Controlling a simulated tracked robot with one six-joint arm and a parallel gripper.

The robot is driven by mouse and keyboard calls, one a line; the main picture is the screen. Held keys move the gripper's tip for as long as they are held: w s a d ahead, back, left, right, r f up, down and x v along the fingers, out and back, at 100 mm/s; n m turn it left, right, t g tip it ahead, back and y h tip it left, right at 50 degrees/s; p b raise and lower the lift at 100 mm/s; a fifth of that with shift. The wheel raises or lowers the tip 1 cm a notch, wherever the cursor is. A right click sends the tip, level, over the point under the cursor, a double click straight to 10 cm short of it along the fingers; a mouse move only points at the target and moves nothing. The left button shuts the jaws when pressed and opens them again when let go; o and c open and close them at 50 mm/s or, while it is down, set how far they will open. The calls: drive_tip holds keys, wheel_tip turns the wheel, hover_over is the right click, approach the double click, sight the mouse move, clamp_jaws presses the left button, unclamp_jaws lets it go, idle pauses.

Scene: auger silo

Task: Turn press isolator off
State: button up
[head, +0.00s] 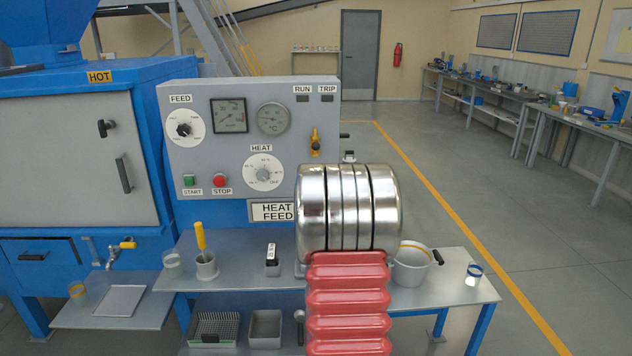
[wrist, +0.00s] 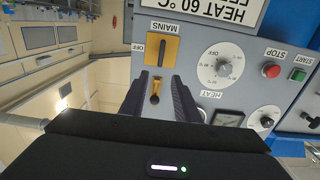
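A yellow plate (wrist: 170,64) with a black bar handle (wrist: 162,49) stands on the grey panel in the wrist view, which shows it upside down. It is labelled MAINS, with OFF printed beside it. The handle lies along the picture's vertical. No label reading press isolator is legible. In the head view my arm hides this switch. My gripper (wrist: 159,77) is open and empty in the wrist view, its dark fingertips near the plate's lower picture edge, apart from the handle. A small yellow lever (wrist: 155,87) shows between the fingers.
The grey panel (head: 222,152) also bears a heat dial (head: 263,171), feed dial (head: 184,129), gauges, a green start button (head: 189,181) and a red stop button (head: 220,180). The yellow lever also shows in the head view (head: 315,143). A pot (head: 411,265) stands on the bench.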

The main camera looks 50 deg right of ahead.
drive_tip(key=shift+w, duration=0.1)
drive_tip(key=x, duration=1.3)
drive_tip(key=shift+w+d, duration=0.25)
drive_tip(key=shift+w, duration=0.05)
clamp_jaws()
idle(0.5)
